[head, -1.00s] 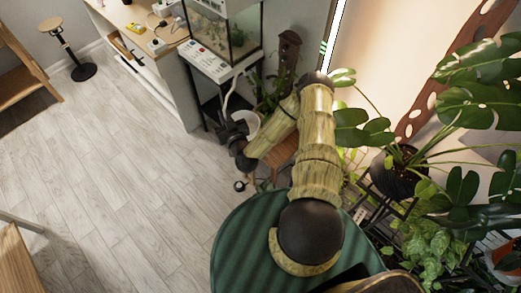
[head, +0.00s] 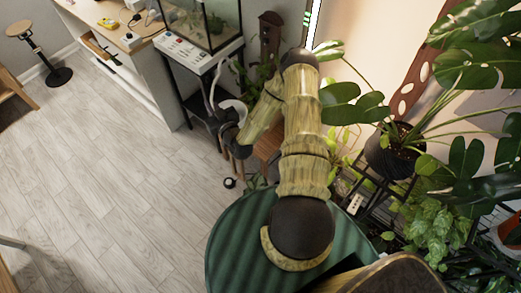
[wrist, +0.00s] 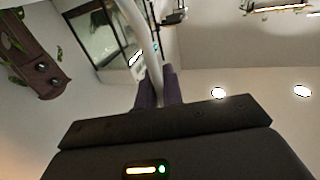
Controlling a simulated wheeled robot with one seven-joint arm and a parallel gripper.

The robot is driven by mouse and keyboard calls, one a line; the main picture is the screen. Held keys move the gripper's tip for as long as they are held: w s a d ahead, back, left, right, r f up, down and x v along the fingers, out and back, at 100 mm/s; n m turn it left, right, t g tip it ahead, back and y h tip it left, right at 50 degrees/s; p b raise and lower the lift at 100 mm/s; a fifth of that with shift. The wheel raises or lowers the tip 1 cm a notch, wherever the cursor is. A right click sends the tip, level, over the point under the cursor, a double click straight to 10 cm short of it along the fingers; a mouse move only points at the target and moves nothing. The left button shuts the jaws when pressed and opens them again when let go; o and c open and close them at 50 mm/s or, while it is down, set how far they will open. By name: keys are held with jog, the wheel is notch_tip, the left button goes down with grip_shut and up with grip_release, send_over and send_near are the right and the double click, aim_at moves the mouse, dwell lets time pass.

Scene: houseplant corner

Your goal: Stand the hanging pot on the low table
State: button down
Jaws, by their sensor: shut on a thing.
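My gripper (head: 222,122) is at the far end of my arm, in front of the dark aquarium stand. Its two dark fingers (wrist: 158,92) are shut on the pale curved hanger (wrist: 148,40) of the hanging pot in the wrist view. In the head view the hanger (head: 212,88) arches up beside the white pot (head: 236,105), which is partly hidden by my gripper and arm. A low brown wooden table (head: 268,147) shows just right of the pot, mostly behind my arm. I cannot tell whether the pot touches anything.
A glass tank (head: 205,22) stands on a dark stand behind the pot. A green ribbed round surface (head: 235,235) lies in the foreground. Large leafy plants (head: 450,150) crowd the right.

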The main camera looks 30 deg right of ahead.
aim_at(245, 112)
jog(key=shift+n+y, duration=0.3)
jog(key=d+f+b, duration=0.2)
jog(key=f+b, duration=0.1)
jog(key=b, duration=0.3)
jog(key=w+d+f+b, duration=0.1)
jog(key=d+f+b, duration=0.2)
jog(key=b, duration=0.3)
jog(key=w+d+f+b, duration=0.1)
jog(key=d+f+b, duration=0.1)
jog(key=f+b, duration=0.2)
jog(key=shift+w+d+f+b, duration=0.15)
jog(key=shift+w+d+b, duration=0.2)
jog(key=shift+b, duration=0.6)
jog(key=shift+h, duration=0.5)
jog(key=d+f+b, duration=0.1)
jog(key=d+b, duration=0.1)
jog(key=b, duration=0.2)
jog(key=d+f+b, duration=0.2)
jog(key=b, duration=0.3)
jog(key=d+f+b, duration=0.1)
jog(key=d+b, duration=0.1)
jog(key=b, duration=0.3)
jog(key=shift+s+d+f, duration=0.1)
jog(key=shift+d+f, duration=0.05)
jog(key=shift+f, duration=0.25)
jog(key=shift+d+m+b, duration=0.25)
jog(key=shift+m+b, duration=0.15)
jog(key=shift+s+d+r, duration=0.1)
jog(key=shift+d+r, duration=0.05)
jog(key=shift+d, duration=0.05)
